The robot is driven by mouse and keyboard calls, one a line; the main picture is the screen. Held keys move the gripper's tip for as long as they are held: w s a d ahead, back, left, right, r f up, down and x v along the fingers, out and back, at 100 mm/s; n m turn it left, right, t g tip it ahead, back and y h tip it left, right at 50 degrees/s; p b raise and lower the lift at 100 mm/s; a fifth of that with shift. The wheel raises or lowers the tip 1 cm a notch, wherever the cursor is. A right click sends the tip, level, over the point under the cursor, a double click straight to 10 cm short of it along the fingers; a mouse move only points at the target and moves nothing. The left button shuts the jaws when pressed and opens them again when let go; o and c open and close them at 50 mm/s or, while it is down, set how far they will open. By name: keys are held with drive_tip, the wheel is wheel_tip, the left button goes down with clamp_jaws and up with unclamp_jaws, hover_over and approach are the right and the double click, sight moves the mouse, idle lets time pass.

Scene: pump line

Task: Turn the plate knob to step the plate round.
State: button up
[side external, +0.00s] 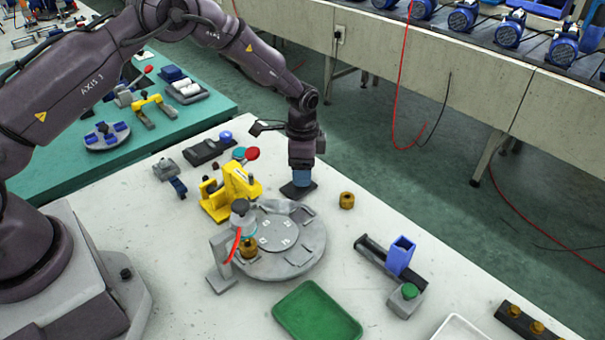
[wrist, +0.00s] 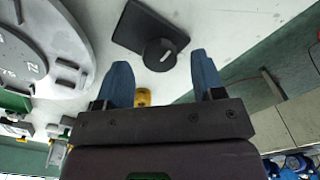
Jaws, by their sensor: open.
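The grey round plate (side external: 305,235) lies flat on the white table, with a numbered disc at its middle; its edge shows at the left of the wrist view (wrist: 70,40). The plate knob (wrist: 160,54) is black and round with a white mark, on a dark flat base (wrist: 130,25). The base also shows in the side view (side external: 299,191), where my fingers hide the knob. My gripper (wrist: 160,60) is open, pointing down over the knob, one blue finger to each side in the wrist view. I cannot tell how far above it the fingertips are.
A yellow clamp fixture (side external: 230,190) stands left of the plate. A brass piece (side external: 347,201) stands right of the knob base. A brass piece (side external: 248,248) sits at the plate's left side. A green tray (side external: 318,312) and a blue-topped fixture (side external: 400,255) are nearer the front.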

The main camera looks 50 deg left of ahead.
drive_tip(key=shift+f, duration=1.15)
drive_tip(key=c, duration=0.9)
drive_tip(key=shift+n, duration=0.3)
